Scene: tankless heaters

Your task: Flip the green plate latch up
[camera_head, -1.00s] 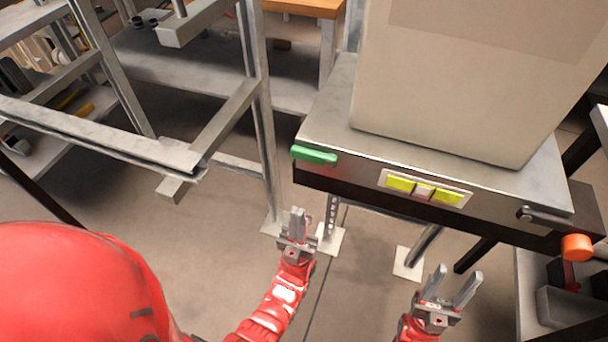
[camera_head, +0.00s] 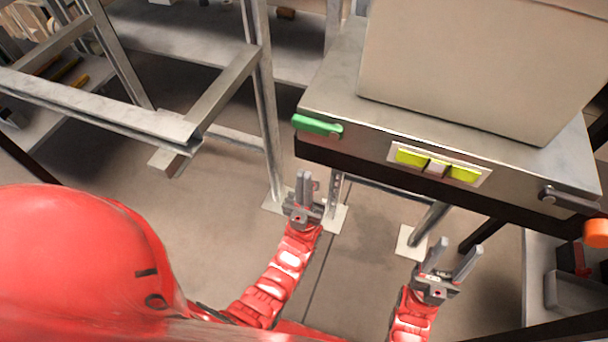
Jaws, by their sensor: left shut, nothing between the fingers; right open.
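The green plate latch (camera_head: 318,125) is a small green bar lying roughly level at the left end of the metal platform's front face. My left gripper (camera_head: 304,177) is shut and empty, below the latch and slightly left of it, apart from it. My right gripper (camera_head: 454,252) is open and empty, lower and to the right, below the platform's front edge.
The metal platform (camera_head: 335,92) carries a large beige box (camera_head: 465,70). A grey metal frame (camera_head: 225,88) stands at left. Open floor lies below.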

